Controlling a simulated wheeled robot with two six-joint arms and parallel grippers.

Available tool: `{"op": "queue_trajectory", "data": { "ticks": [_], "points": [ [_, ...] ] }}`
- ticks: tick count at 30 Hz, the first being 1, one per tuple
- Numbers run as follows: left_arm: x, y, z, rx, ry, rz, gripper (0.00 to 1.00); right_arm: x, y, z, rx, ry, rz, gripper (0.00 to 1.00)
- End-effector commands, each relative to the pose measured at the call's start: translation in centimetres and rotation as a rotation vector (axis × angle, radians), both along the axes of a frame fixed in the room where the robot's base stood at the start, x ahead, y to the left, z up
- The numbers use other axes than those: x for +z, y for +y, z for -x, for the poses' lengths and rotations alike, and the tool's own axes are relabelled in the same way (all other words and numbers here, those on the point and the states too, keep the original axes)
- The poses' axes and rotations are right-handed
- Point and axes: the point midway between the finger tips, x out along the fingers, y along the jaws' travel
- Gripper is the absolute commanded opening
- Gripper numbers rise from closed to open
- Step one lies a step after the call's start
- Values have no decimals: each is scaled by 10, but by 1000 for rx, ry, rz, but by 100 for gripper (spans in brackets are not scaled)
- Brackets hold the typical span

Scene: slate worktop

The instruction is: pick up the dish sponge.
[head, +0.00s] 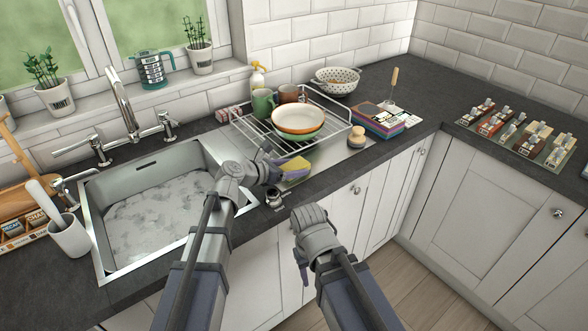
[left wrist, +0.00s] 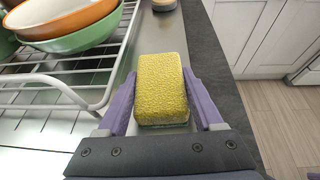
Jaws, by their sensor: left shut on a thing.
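The dish sponge (head: 296,164) is yellow and sits between the fingers of my left gripper (head: 277,170) at the front of the dish rack. In the left wrist view the sponge (left wrist: 162,88) fills the space between the two purple fingers of the left gripper (left wrist: 160,105), which are shut on its sides. A thin green edge shows at its near end. I cannot tell whether it touches the metal surface below.
A wire dish rack (head: 345,123) with bowls and mugs stands just behind the left gripper. The sink (head: 95,215) with suds lies to the left. A soap brush (head: 357,137) and stacked books (head: 385,120) stand to the right.

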Motion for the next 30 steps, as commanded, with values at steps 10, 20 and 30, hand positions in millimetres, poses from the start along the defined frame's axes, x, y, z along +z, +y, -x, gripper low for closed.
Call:
{"op": "queue_trajectory", "data": {
  "ticks": [10,20,30],
  "points": [
    [15,0,0,0,0,0,15,15,0,0,0,0,0,50],
    [63,0,0,0,0,0,15,63,0,0,0,0,0,50],
    [101,0,0,0,0,0,15,101,0,0,0,0,0,50]
  ]
}}
